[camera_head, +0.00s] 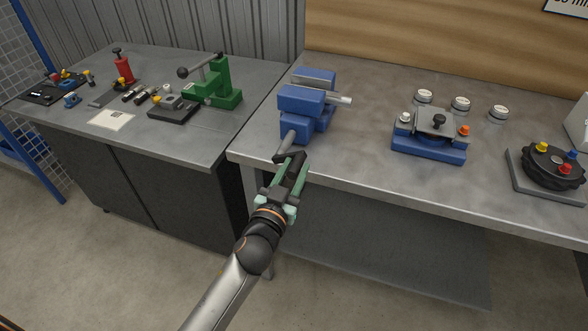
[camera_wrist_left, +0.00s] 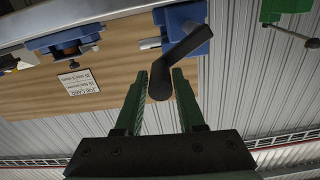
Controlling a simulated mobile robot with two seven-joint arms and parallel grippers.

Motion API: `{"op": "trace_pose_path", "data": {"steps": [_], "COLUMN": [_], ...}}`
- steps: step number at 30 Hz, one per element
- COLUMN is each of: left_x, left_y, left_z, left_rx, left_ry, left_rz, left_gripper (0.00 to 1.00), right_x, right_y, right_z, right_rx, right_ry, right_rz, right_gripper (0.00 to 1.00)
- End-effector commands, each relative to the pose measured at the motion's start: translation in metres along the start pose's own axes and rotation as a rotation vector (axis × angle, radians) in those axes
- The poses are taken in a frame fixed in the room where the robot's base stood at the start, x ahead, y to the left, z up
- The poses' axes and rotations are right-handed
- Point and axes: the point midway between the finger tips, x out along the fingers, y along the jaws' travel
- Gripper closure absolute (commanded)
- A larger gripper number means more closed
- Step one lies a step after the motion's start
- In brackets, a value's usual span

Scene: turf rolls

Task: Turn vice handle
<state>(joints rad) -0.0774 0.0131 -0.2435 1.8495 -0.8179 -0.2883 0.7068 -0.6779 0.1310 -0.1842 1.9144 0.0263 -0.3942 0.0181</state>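The blue vice (camera_head: 302,104) sits at the left front edge of the right-hand bench; part of it also shows at the top of the wrist view (camera_wrist_left: 186,18). Its handle is a dark crank (camera_wrist_left: 186,46) with a thick grip (camera_wrist_left: 160,80), and in the head view its grey shaft (camera_head: 288,140) points toward me. My left gripper (camera_head: 287,172) is at the handle in front of the bench edge. Its green fingers (camera_wrist_left: 160,84) stand apart on either side of the grip. I cannot tell whether either finger touches it. My right gripper is in neither view.
A blue fixture (camera_head: 428,150) with a grey top stands on the bench (camera_head: 365,140) to the right, jars behind it. A black round fixture (camera_head: 552,168) is farther right. A green press (camera_head: 222,88) stands on the left bench. The bench between vice and blue fixture is clear.

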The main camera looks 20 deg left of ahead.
Motion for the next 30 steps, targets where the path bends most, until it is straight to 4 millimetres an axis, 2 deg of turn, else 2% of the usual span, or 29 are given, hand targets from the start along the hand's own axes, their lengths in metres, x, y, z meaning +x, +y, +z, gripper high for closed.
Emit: {"op": "trace_pose_path", "data": {"steps": [1,9,10,30], "left_x": [0.0001,0.0001,0.0001,0.0002], "left_y": [0.0000,0.0001,0.0001,0.0002], "left_z": [0.0000,-0.0001,-0.0001,-0.0006], "left_rx": [0.000,0.000,0.000,0.000], "left_ry": [0.000,0.000,0.000,0.002], "left_rz": [0.000,0.000,0.000,0.001], "left_gripper": [0.69,0.99,1.00,1.00], "right_x": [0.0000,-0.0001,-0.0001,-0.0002], "right_y": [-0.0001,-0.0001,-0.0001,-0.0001], "right_z": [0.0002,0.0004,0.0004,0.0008], "right_rx": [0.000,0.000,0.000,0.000], "right_ry": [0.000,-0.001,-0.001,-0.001], "right_rz": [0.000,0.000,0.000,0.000], "right_gripper": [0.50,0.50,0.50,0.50]}}
